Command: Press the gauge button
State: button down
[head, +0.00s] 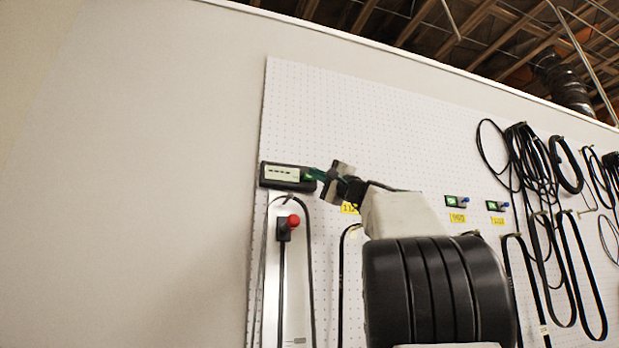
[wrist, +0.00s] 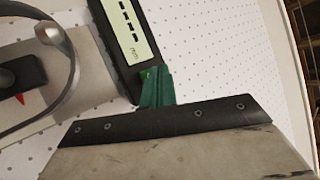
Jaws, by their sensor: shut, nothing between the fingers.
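The gauge (head: 282,174) is a dark box with a pale display, mounted on the white pegboard in the head view. It also shows in the wrist view (wrist: 133,40), with dashes on its display. A small green patch, which looks like the gauge button (wrist: 146,73), shows at the end of the display, partly hidden by my fingers. My gripper (head: 311,175) is shut and empty, its green fingertips at the right end of the gauge. In the wrist view the green fingertips (wrist: 157,86) overlap the gauge's edge; I cannot tell whether they touch the button.
A red knob (head: 293,221) on a dark box sits below the gauge, beside a hanging black loop. Two smaller gauges (head: 457,202) (head: 496,206) with yellow labels are farther right. Black belts (head: 530,165) hang on the pegboard (head: 350,110) at right. The wall at left is bare.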

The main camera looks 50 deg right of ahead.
jog(key=shift+w, duration=0.1)
dwell(0.3)
jog(key=shift+w+d, duration=0.25)
jog(key=shift+w, duration=0.05)
jog(key=shift+w+d, duration=0.1)
jog(key=shift+w, duration=0.05)
dwell(0.6)
jog(key=shift+s+a, duration=0.35)
jog(key=shift+s, duration=0.2)
jog(key=shift+s+a, duration=0.5)
jog(key=shift+s, duration=0.35)
jog(key=shift+s+a, duration=0.55)
jog(key=shift+s, duration=0.3)
jog(key=shift+s+a, duration=0.5)
jog(key=shift+s, duration=0.35)
